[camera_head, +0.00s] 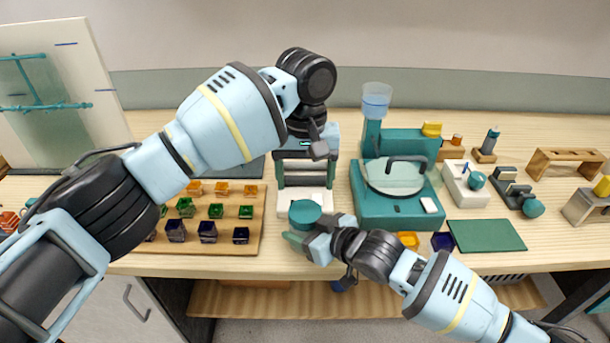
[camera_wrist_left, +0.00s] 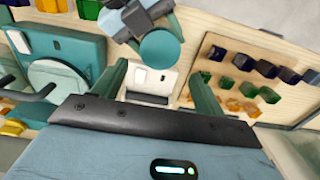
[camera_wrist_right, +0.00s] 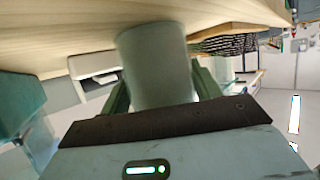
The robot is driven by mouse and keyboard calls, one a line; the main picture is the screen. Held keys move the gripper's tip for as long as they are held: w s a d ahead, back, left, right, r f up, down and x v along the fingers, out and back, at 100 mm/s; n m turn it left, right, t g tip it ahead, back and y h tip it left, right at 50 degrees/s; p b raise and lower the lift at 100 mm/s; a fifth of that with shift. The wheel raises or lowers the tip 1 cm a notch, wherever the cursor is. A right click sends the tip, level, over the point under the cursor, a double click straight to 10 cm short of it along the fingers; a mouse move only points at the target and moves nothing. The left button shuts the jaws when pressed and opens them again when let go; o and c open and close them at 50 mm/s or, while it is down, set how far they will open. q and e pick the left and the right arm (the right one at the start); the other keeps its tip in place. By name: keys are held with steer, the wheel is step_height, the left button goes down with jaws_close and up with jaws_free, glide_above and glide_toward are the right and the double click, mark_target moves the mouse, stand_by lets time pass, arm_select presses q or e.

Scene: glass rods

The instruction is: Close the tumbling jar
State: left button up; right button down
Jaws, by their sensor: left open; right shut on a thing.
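The jar shows in the right wrist view as a grey frosted cylinder (camera_wrist_right: 158,65) between the fingers of my right gripper (camera_wrist_right: 162,90). In the head view my right gripper (camera_head: 308,240) is shut on it at the table's front edge. A round teal top (camera_head: 305,213) faces up there and also shows in the left wrist view (camera_wrist_left: 160,48). I cannot tell whether this top is a separate lid or how it sits.
A wooden board (camera_head: 255,235) with several coloured blocks lies left of the jar. A teal machine with a round glass cover (camera_head: 395,177) stands to the right. A green mat (camera_head: 486,235) and small tools lie farther right.

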mark_target(305, 211)
arm_select(q)
steer(key=shift+f, duration=3.95)
steer(key=c, duration=0.7)
steer(key=o, duration=0.9)
steer(key=shift+o, duration=0.2)
steer(key=shift+r, duration=0.15)
steer(key=shift+r, duration=2.15)
